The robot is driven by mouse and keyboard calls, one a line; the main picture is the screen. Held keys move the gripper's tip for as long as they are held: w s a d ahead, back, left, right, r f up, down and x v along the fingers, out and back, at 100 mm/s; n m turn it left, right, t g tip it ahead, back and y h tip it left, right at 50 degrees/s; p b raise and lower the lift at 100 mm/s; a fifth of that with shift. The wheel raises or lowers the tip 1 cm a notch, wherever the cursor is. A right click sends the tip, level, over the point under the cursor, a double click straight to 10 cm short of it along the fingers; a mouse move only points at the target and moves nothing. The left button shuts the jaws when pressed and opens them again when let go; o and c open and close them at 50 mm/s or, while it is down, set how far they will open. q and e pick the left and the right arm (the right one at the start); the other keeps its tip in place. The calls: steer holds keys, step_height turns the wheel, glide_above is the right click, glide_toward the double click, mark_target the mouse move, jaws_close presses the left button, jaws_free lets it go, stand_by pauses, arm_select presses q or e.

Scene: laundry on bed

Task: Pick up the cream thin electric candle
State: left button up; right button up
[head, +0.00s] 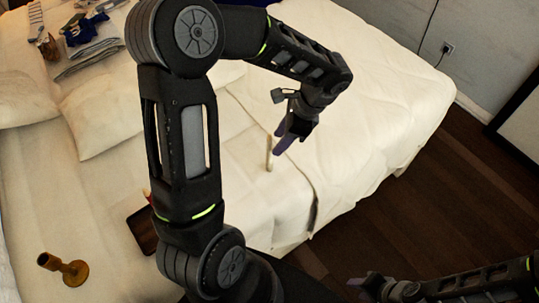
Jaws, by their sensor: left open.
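The cream thin electric candle (269,154) stands out as a small pale stick near the middle of the white bed (350,150). My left gripper (283,138) reaches over the bed and points down, with its fingers right beside the candle's upper end in the picture. It is open. I cannot tell whether a finger touches the candle. My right gripper (368,284) is low at the right, over the dark floor and away from the bed; its fingers are too dark to read.
A brass candlestick (64,268) lies at the lower left. A dark brown flat object (143,231) is partly hidden behind my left arm. Pillows (100,108) and a blue cloth (85,30) are at the upper left. The bed right of the candle is clear.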

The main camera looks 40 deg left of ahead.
mark_target(269, 155)
arm_select(q)
steer(key=shift+f, duration=0.1)
steer(key=shift+x, duration=1.25)
steer(key=shift+d+x, duration=0.2)
steer(key=shift+x, duration=2.4)
steer(key=shift+s, duration=0.1)
jaws_close()
